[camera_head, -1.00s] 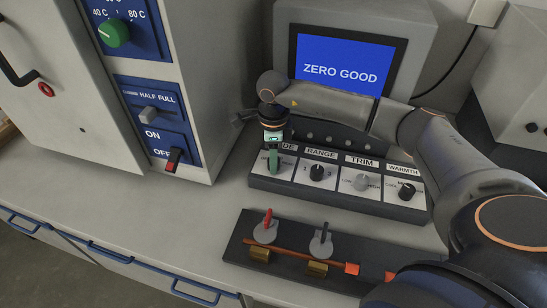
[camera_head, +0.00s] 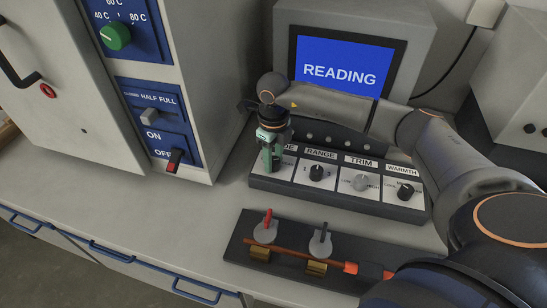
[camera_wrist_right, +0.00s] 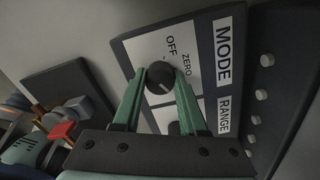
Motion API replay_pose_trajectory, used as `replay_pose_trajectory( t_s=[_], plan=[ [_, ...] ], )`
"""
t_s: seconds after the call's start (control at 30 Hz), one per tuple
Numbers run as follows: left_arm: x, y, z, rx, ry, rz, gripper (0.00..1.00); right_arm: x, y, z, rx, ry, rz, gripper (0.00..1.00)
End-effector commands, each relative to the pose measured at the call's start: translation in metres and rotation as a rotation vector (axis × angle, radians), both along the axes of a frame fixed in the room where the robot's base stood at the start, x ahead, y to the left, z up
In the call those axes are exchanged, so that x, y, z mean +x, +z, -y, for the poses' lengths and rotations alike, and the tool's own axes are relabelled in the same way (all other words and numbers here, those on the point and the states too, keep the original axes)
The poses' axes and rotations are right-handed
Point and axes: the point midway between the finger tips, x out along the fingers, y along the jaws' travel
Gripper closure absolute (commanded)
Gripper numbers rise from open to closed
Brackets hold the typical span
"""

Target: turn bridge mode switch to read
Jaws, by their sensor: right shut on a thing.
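The bridge mode switch is a round dark knob (camera_wrist_right: 160,77) under the MODE label, on the leftmost white plate of the bridge's control panel (camera_head: 335,201). My right gripper (camera_head: 269,164) hides the knob in the head view. In the right wrist view, its green fingers (camera_wrist_right: 159,82) are shut on the knob, one on each side. OFF and ZERO are readable beside the knob; a READ mark cannot be made out. The bridge's blue screen (camera_head: 340,68) shows READING. My left gripper is not in view.
RANGE (camera_head: 316,172), TRIM (camera_head: 361,183) and WARMTH (camera_head: 406,191) knobs sit right of the mode switch. A dark clamp board (camera_head: 238,250) with a copper rod (camera_head: 300,257) lies in front. A cabinet (camera_head: 222,120) stands left. Bare bench lies at front left.

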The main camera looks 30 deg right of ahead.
Motion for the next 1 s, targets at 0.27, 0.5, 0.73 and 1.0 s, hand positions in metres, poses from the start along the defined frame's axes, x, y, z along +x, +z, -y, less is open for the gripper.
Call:
replay_pose_trajectory(
  t_s=[0.27,0.5,0.73,1.0],
  plan=[
    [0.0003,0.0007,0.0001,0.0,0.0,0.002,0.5,0.0004,0.0005,0.0004,-0.001,-0.016,0.001,1.0],
    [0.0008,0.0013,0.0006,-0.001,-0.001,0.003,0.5,0.0005,0.0005,0.0003,-0.001,-0.016,0.001,0.55],
    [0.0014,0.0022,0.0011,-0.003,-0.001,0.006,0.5,0.0003,0.0003,0.0003,-0.001,-0.014,0.001,0.29],
    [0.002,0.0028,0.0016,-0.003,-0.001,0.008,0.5,0.0003,0.0013,0.0002,0.0,-0.013,0.001,0.28]
  ],
)
